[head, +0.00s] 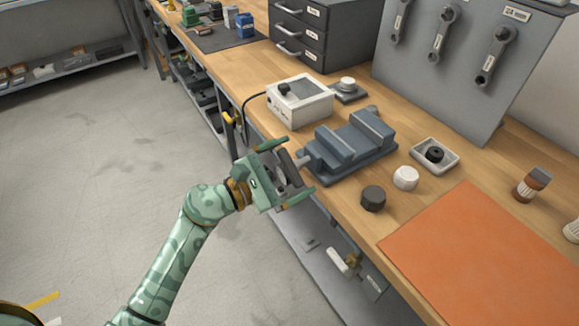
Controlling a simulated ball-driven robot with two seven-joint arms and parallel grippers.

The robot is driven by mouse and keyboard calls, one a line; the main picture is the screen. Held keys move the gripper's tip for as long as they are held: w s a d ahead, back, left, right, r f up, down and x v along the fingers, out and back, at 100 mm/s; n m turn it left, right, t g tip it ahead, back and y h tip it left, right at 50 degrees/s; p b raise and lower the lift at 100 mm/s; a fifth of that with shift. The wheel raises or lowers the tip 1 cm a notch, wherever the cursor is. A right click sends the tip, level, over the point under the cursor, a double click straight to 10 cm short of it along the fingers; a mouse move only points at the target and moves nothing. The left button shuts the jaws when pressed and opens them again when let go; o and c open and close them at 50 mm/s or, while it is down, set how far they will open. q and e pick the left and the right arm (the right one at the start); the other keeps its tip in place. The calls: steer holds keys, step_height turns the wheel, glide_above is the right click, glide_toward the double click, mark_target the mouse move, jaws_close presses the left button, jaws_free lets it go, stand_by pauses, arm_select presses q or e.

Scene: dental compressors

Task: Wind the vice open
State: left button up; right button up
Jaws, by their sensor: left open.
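The blue-grey vice (347,147) sits near the front edge of the wooden bench, with a visible gap between its two raised jaws. Its screw end (304,161) points left over the bench edge. A dark bar, seemingly the vice handle (290,167), stands at that end. My left gripper (287,171) is just off the bench edge at this end. Its green fingers are apart, one on the far side of the dark bar and one on the near side. I cannot tell whether they touch it. My right gripper is not in view.
A white box with a knob (301,106) stands behind the vice. A dark knob (373,198), a white knob (405,178) and a small tray (435,156) lie to its right. An orange mat (480,255) covers the front right. Open floor lies left.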

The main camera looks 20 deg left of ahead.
arm_select(q)
steer(key=c, duration=0.9)
